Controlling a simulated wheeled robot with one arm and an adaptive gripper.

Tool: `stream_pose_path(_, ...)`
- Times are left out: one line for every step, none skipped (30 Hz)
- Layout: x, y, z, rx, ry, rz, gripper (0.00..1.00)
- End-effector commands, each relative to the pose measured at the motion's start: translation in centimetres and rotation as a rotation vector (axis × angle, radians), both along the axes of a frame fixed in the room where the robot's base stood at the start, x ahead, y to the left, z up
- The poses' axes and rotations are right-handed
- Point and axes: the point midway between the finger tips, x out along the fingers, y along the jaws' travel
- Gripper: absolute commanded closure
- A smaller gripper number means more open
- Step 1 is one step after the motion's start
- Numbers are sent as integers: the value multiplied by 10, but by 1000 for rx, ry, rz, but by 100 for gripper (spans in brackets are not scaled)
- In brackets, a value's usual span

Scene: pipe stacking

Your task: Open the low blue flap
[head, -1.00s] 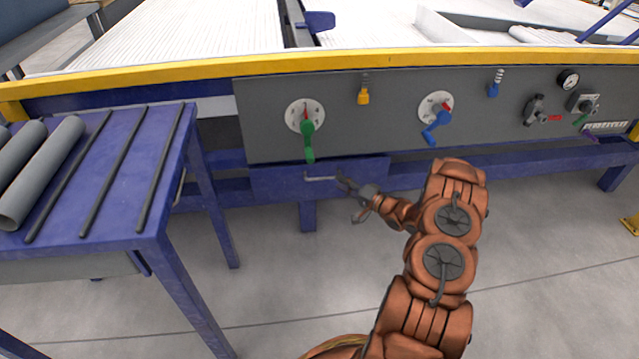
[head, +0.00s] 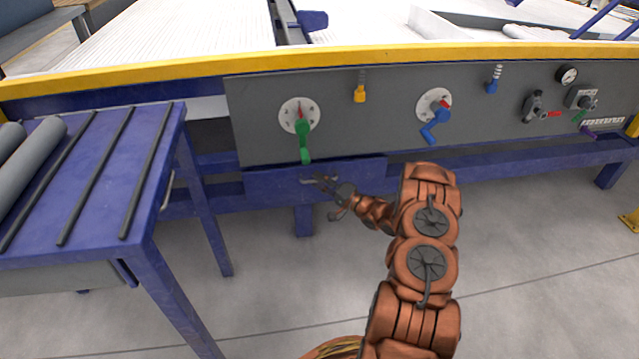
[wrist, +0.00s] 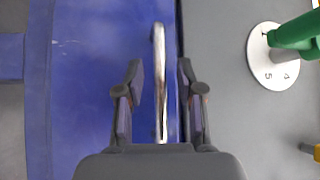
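The low blue flap (head: 262,184) is under the grey control panel, and it looks shut. It also fills much of the wrist view (wrist: 88,110). Its metal bar handle (wrist: 159,60) runs lengthwise between the two fingers of my gripper (wrist: 161,75) in the wrist view. The fingers stand apart on either side of the handle, with gaps between. In the head view my gripper (head: 326,190) is in front of the flap and hides most of the handle.
A grey panel (head: 365,125) above the flap carries a green lever (head: 304,142) and a blue lever (head: 434,132) on dials. A blue table (head: 95,175) with grey pipes (head: 35,160) stands at left. The floor in front is clear.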

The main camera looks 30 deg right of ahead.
Motion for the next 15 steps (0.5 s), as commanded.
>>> stream_pose_path(1, 0, 0, 0, 0, 0, 63)
stream_pose_path(2, 0, 0, 0, 0, -1, 63)
stream_pose_path(2, 0, 0, 0, 0, -2, 63)
stream_pose_path(2, 0, 0, 0, 0, -2, 63)
stream_pose_path(2, 0, 1, 0, 0, -2, 63)
stream_pose_path(2, 0, 0, 0, 1, -2, 63)
stream_pose_path(2, 0, 0, 0, 1, -2, 63)
stream_pose_path(2, 0, 0, 0, 1, -2, 63)
stream_pose_path(2, 0, 0, 0, 1, -2, 63)
stream_pose_path(2, 0, 0, 0, 1, -2, 66)
stream_pose_path(2, 0, 0, 0, 1, -2, 69)
stream_pose_path(2, 0, 0, 0, 1, -2, 73)
stream_pose_path(2, 0, 0, 0, 1, -2, 76)
stream_pose_path(2, 0, 0, 0, 1, -2, 79)
stream_pose_path(2, 0, 0, 0, 1, -2, 84)
